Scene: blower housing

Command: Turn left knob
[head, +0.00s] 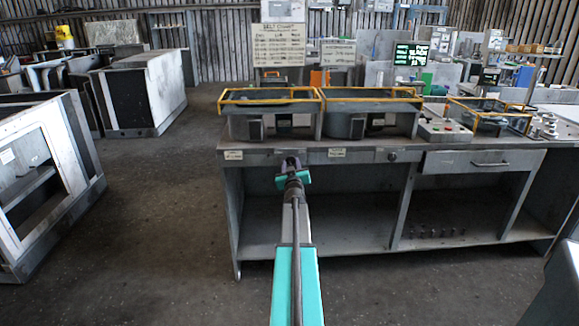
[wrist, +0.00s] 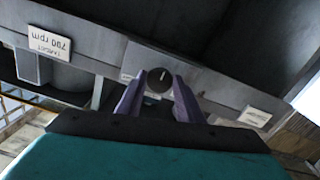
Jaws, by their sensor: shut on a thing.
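The left knob (wrist: 159,80) is a small dark round knob with a pale pointer line, on the grey front panel of the bench. My gripper (wrist: 158,97) has its two purple fingers closed around it, one on each side. In the head view my gripper (head: 291,165) reaches the panel's left part and hides the left knob. A second dark knob (head: 391,156) shows farther right on the same panel. An upside-down label reading "TARGET 700 rpm" (wrist: 50,43) shows at left in the wrist view.
The grey bench (head: 350,195) has open shelves below and a drawer (head: 470,161) at right. Two yellow-rimmed housings (head: 268,97) (head: 370,98) stand on top. A control box with buttons (head: 445,132) is beside them. Grey cabinets (head: 45,175) stand at left, with clear floor between.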

